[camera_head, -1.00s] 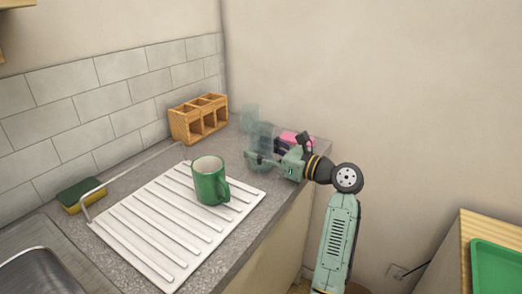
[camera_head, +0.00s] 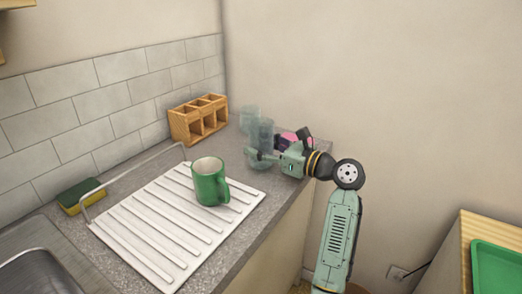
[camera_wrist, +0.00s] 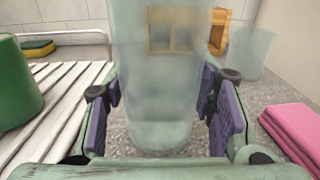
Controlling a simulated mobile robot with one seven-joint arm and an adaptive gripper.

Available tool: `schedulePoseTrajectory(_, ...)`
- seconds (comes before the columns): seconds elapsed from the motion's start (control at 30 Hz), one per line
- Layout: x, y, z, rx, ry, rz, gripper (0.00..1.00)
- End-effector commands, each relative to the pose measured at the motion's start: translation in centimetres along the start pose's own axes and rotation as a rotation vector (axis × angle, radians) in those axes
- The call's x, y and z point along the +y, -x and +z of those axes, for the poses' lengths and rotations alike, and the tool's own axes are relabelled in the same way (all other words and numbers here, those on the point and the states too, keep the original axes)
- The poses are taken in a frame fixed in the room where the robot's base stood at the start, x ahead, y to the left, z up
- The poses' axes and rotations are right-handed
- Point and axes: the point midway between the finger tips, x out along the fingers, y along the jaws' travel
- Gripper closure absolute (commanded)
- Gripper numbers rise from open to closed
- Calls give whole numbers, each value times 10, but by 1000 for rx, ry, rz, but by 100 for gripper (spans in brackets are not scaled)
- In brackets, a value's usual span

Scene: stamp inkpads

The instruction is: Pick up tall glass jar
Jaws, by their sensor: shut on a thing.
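The tall glass jar (camera_head: 266,136) is a translucent, pale grey-green cylinder near the far right end of the counter. In the wrist view the jar (camera_wrist: 155,75) stands upright between the purple-padded fingers, its top cut off by the frame edge. My gripper (camera_head: 264,157) reaches in from the right and is shut on the jar at its lower part. The two fingers also show in the wrist view (camera_wrist: 165,108), one on each side of the jar. I cannot tell whether the jar's base touches the counter.
A second, shorter glass (camera_head: 249,119) stands behind the jar. A pink item (camera_head: 289,138) lies beside my gripper. A green mug (camera_head: 209,183) stands on the white drainboard (camera_head: 150,232) to the left. A wooden organizer (camera_head: 199,119) is against the tiled wall.

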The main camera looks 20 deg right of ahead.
Motion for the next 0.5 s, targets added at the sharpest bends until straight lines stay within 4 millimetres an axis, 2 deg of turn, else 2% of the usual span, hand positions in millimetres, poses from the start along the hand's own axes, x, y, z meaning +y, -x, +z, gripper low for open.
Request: schedulePoseTrajectory(0.5, 1, 0, 54, -2, 5, 1, 88)
